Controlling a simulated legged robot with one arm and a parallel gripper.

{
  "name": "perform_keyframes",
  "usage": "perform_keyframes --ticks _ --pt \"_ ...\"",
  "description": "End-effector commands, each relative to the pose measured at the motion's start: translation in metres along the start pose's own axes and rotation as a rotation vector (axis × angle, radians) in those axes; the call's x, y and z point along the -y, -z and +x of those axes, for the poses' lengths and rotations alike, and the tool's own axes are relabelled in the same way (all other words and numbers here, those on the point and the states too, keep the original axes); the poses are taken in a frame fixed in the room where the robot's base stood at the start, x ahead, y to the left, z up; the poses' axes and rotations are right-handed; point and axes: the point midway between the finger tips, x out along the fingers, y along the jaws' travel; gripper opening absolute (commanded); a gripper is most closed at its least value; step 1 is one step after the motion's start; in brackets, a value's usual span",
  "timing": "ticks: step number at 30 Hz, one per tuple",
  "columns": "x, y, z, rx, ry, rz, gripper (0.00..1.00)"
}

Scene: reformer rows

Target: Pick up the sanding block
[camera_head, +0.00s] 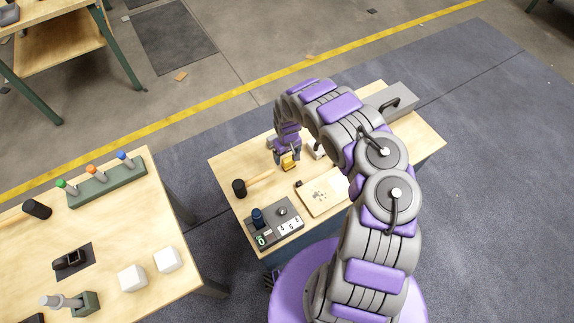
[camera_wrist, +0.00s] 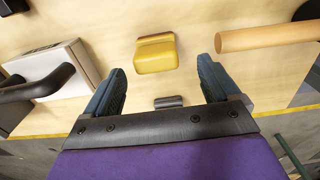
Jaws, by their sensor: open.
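In the head view the sanding block (camera_head: 289,163) shows as a small yellow patch just below my gripper (camera_head: 285,155). In the wrist view my gripper (camera_wrist: 160,66) is open, with one blue finger to the left of the block and one to the right. The block sits centred between and just beyond the fingertips, with gaps at both sides. Nothing is held.
A mallet (camera_head: 239,187) lies left of the block; its wooden handle (camera_wrist: 268,36) is close to the right finger. A grey-white box with a black handle (camera_wrist: 36,88) stands near the left finger. A board (camera_head: 314,203) and control box (camera_head: 268,236) are nearer my base.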

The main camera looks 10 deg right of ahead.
Motion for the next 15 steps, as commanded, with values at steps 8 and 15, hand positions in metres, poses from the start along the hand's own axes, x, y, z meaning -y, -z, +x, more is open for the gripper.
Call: perform_keyframes --ticks 8,15 --pt "-0.002 0.000 0.026 -0.004 0.005 0.001 0.89" --pt "0.003 0.000 0.054 -0.001 0.001 0.001 0.89"
